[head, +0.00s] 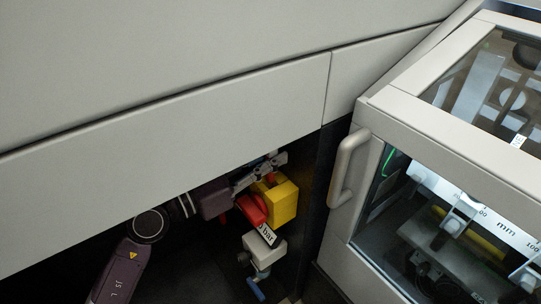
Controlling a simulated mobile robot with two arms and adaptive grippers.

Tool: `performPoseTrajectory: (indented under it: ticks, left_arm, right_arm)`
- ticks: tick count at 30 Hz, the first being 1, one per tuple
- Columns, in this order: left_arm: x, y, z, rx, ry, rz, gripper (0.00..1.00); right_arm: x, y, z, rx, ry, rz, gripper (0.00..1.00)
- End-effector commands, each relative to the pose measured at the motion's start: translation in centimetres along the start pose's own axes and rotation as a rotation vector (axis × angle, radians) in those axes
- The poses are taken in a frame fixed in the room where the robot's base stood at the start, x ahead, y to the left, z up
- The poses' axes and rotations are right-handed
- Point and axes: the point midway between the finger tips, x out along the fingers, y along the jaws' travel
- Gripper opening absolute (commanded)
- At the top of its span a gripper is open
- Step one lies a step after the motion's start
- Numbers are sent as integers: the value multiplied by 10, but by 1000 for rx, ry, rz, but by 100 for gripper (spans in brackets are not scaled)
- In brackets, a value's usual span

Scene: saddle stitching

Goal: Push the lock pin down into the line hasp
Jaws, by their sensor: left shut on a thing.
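My left gripper (262,170) reaches in from the left under the grey cabinet's lower edge and is shut on a small piece, taken to be the lock pin, mostly hidden by the fingers. A yellow block (284,203) stands right beside and under the fingers. A red part (252,209) sits to its left, below the gripper. I cannot tell for sure which of these is the line hasp, nor how deep the pin sits. My right gripper is not in view.
A white fitting (262,248) with a "0 bar" label above it and a blue lever (255,290) is below the red part. The cabinet (200,110) overhangs the gripper. A glazed machine door with a handle (345,168) stands to the right.

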Motion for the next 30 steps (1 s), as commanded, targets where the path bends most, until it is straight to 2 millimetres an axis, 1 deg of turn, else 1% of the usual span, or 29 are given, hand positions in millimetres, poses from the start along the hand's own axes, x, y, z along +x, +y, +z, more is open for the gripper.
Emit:
performPoseTrajectory:
  ticks: [4, 9, 30]
  left_arm:
    - [0, 0, 0, 0, -1, 0, 0]
    - [0, 0, 0, 0, -1, 0, 0]
    - [0, 0, -5, -1, -1, 0, 0]
  right_arm:
    - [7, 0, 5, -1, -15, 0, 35]
    - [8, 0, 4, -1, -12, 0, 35]
    - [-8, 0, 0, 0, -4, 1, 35]
